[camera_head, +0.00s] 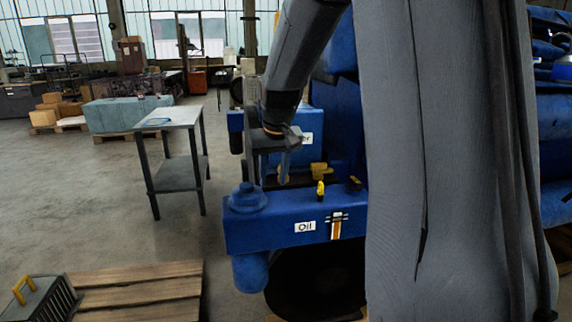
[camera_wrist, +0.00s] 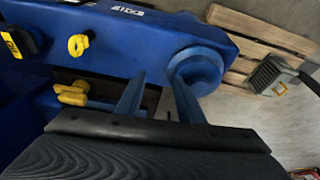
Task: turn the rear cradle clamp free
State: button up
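A yellow clamp-like handle (camera_head: 318,169) sits in the recess behind the blue oil housing (camera_head: 290,218). It also shows at the left of the wrist view (camera_wrist: 72,94). I cannot tell for sure that it is the rear cradle clamp. My gripper (camera_head: 270,180) points down over the recess, to the left of this handle and apart from it. In the wrist view, the two fingers of my gripper (camera_wrist: 159,78) stand apart with nothing between them. The lower part of the handle is hidden.
A small yellow loop (camera_wrist: 78,45) and a black-and-yellow cap (camera_wrist: 12,42) stand on the housing. A round blue cap (camera_wrist: 197,68) is near the fingers.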

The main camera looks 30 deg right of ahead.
jog(key=w+d+r+m, duration=0.1)
jog(key=w+d+r, duration=0.5)
jog(key=w+d, duration=0.1)
jog(key=shift+t+h, duration=0.3)
jog(key=shift+t, duration=0.1)
jog(key=shift+s+p+x, duration=0.1)
jog(key=shift+p+x, duration=0.35)
jog(key=shift+x, duration=1.5)
jog(key=shift+s+p+x, duration=0.15)
jog(key=shift+p+x, duration=0.25)
jog(key=shift+x, duration=1.5)
jog(key=shift+d+f, duration=0.1)
jog(key=shift+d, duration=0.05)
grip_shut()
